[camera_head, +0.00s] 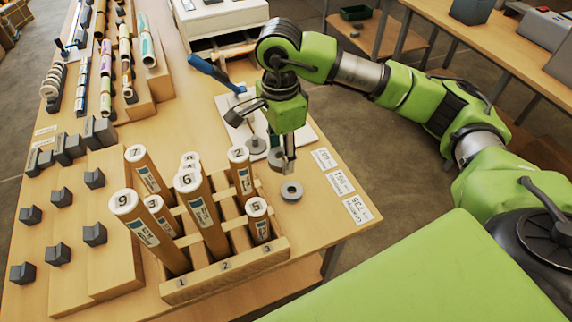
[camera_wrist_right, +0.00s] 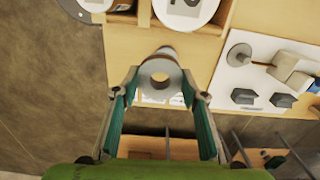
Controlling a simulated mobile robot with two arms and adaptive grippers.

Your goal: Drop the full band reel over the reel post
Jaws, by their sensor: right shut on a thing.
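My right gripper (camera_head: 282,163) is shut on a grey ring-shaped band reel (camera_head: 276,158), which is partly hidden by a finger. In the right wrist view the reel (camera_wrist_right: 160,76) sits between the two fingertips, with its hole facing the camera. Another grey reel (camera_head: 291,191) lies flat on the table just below the gripper. A thin post on a round grey base (camera_head: 256,146) stands on the white board, left of the held reel and apart from it. The base also shows at right in the right wrist view (camera_wrist_right: 239,54). My left gripper is not in view.
A wooden rack (camera_head: 225,267) with several numbered tubes stands in front of the gripper. A blue-handled tool (camera_head: 213,72) is beyond the post. White label cards (camera_head: 341,182) lie along the table's right edge. Grey blocks and more rolls fill the left side.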

